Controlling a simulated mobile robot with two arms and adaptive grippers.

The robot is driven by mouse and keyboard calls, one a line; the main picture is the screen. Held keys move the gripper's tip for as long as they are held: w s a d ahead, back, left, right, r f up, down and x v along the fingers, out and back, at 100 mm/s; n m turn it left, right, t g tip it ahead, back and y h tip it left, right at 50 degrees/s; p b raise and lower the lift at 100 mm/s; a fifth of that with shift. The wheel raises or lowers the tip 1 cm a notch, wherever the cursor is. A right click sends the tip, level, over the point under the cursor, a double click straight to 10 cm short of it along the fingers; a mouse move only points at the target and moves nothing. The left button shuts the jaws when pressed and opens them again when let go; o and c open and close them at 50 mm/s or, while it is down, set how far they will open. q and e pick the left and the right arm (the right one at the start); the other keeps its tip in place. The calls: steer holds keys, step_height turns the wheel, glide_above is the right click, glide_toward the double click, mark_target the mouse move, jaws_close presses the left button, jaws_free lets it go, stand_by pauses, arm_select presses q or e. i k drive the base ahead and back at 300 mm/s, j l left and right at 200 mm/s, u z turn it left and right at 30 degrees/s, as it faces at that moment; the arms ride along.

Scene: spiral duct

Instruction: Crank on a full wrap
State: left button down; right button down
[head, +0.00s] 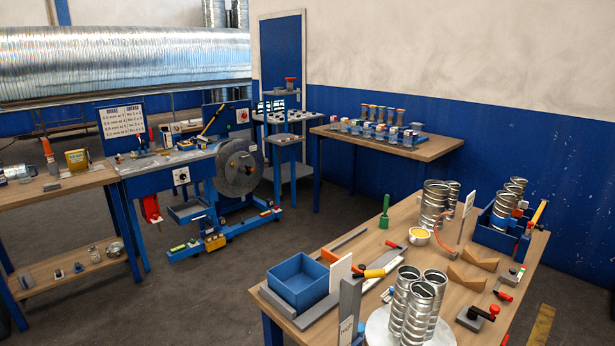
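A small crank (490,312) with a red knob and a dark base sits at the right front of the near wooden bench. Beside it, a round pale turntable (380,322) carries several upright metal duct pieces (412,310). I cannot tell whether the crank and turntable are linked. On the far left, a blue machine (160,185) carries a large grey disc (240,167); whether it has a crank handle is unclear. Neither of my grippers is in view.
The near bench (390,237) also holds a blue bin (297,285), V-shaped wooden cradles (466,277), hand tools and a blue crate (500,236) of duct pieces. A back table (400,148) holds small coloured containers. Dark floor (240,265) between the benches is clear.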

mark_target(472, 313)
steer(key=z, duration=1.25)
